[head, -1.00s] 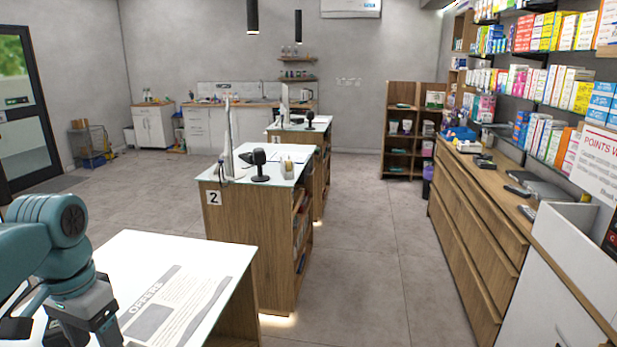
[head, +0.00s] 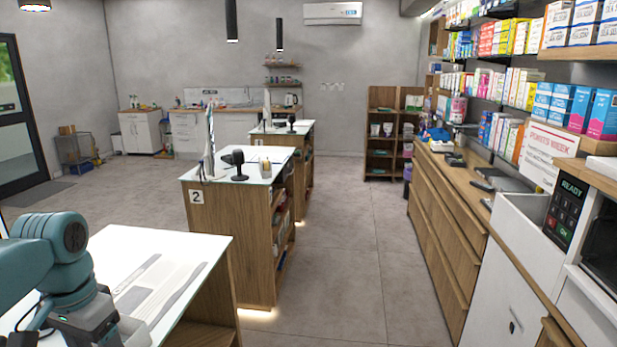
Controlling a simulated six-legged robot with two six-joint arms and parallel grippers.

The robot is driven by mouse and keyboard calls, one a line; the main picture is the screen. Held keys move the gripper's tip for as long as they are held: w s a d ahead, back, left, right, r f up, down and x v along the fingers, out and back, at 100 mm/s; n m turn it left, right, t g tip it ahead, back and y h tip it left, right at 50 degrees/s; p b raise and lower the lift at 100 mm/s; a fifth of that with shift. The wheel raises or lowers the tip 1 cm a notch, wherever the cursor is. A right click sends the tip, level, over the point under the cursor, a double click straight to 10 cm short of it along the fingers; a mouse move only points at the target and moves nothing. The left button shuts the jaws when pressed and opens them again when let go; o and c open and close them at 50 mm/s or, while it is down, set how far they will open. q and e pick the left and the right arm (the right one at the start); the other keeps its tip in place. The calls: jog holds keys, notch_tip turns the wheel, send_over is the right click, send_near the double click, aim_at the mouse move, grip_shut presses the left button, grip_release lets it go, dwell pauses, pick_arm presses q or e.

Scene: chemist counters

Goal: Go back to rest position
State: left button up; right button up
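My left arm comes in from the lower left, above the near counter (head: 105,243). It is teal with a grey lower part. Its gripper fingers are cut off by the bottom of the frame, so I cannot see whether they are open or shut. My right arm and gripper do not show anywhere in the head view. No held object is visible.
A wooden counter marked 2 (head: 230,235) stands ahead, with a monitor (head: 209,143) on top. Wooden drawers (head: 440,210) and stocked shelves line the right side. The grey floor (head: 355,250) between is clear.

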pick_arm(q)
jog(key=w+d+f, duration=0.2)
jog(key=f, duration=0.4)
jog(key=w+d+f, duration=0.2)
jog(key=w+f, duration=0.1)
jog(key=f, duration=0.2)
jog(key=s+d+f+h, duration=0.1)
jog(key=s+d+f, duration=0.1)
jog(key=d+f, duration=0.5)
jog(key=s+d+f+h, duration=0.1)
jog(key=d+f+h, duration=0.15)
jog(key=f, duration=0.95)
jog(key=s+d+f+n, duration=0.2)
jog(key=s+d+f, duration=0.2)
jog(key=s+f, duration=0.2)
jog(key=s+d+f+n, duration=0.2)
jog(key=s+d+f, duration=0.3)
jog(key=s, duration=0.5)
jog(key=shift+s+f, duration=0.2)
jog(key=shift+f, duration=0.15)
jog(key=shift+d, duration=0.1)
